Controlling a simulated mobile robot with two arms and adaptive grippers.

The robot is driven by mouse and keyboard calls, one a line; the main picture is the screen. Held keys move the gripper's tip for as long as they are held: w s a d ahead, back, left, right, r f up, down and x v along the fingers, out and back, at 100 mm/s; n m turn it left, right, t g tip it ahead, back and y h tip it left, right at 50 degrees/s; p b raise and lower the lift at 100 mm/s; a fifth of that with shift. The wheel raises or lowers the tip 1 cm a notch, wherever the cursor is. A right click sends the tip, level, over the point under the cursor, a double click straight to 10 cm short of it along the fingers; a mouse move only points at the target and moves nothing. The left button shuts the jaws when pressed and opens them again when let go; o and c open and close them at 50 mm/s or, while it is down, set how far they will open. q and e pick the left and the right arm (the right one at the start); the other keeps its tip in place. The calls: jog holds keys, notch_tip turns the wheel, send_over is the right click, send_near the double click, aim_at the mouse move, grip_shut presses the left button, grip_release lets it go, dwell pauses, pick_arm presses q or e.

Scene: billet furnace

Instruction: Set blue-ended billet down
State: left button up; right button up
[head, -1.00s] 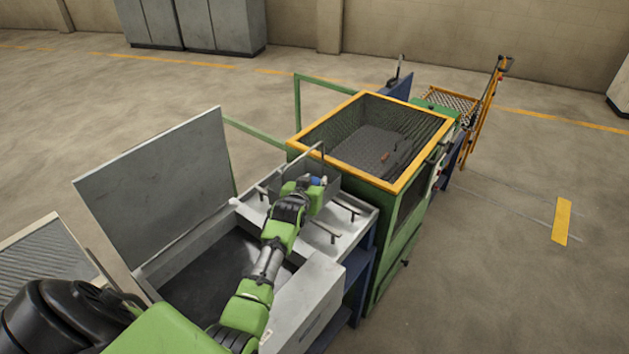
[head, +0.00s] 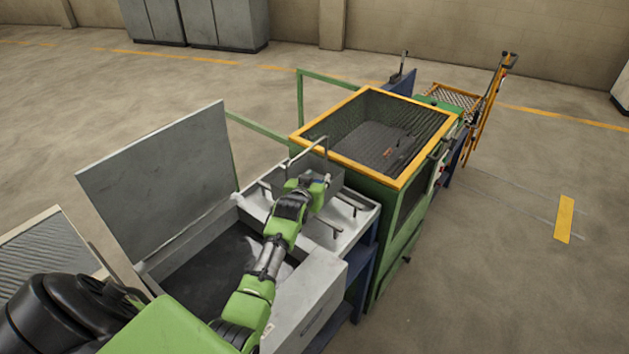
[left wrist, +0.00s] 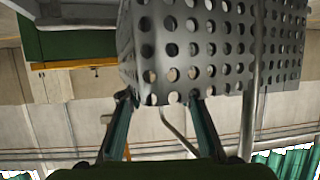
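My left gripper (head: 318,190) reaches over the grey bench at the front edge of a grey basket (head: 270,180) with a tall handle (head: 308,152). In the left wrist view the two fingers (left wrist: 160,103) stand well apart. No billet shows between them. The perforated metal side of the basket (left wrist: 215,45) fills the view just beyond the fingertips; whether they touch it I cannot tell. The blue-ended billet is not visible in either view now. My right gripper is out of view.
Left of the basket is an open grey bin (head: 205,275) with its lid (head: 160,175) raised. A green machine with a yellow-rimmed mesh top (head: 400,183) stands close beyond the bench. Thin peg stands (head: 350,200) rise right of my gripper.

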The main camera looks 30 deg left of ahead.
pick_arm(q)
jog(key=shift+d+r, duration=0.1)
jog(key=shift+r, duration=0.25)
jog(key=v, duration=1.2)
jog(key=shift+r+b, duration=0.25)
jog(key=shift+b, duration=0.2)
jog(key=shift+w, duration=0.1)
